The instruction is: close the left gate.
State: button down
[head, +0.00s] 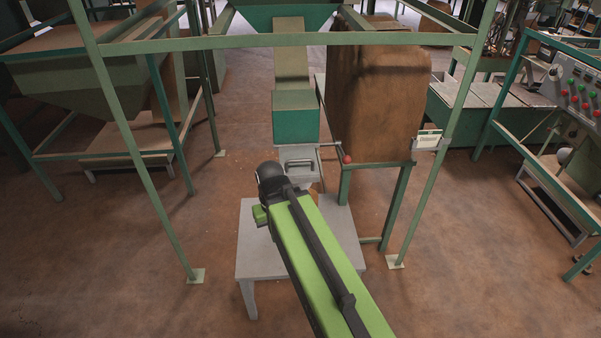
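A hopper chute with a teal box (296,118) hangs in the middle of the head view. Below it is a pale grey gate housing (298,158), with a thin rod running right to a red ball knob (347,159). I take this to be the gate; I see no second gate clearly. Whether it is open or shut I cannot tell. My green arm reaches up from the bottom, and its dark end joint lies just left of and below the housing. My gripper is hidden behind the arm, so its fingers and contact do not show.
A small grey table (262,262) stands under the chute, with something brown on it partly hidden by my arm. Green frame posts (432,160) stand on both sides. A large brown sack (378,90) is right of the chute. A control panel (575,90) is far right.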

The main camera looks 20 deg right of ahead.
aim_at(299, 164)
jog(key=z, duration=0.45)
jog(key=k, duration=0.1)
jog(key=u, duration=2.85)
jog(key=k, duration=0.7)
jog(key=u, duration=0.1)
jog(key=i, duration=1)
jog(key=u, duration=0.1)
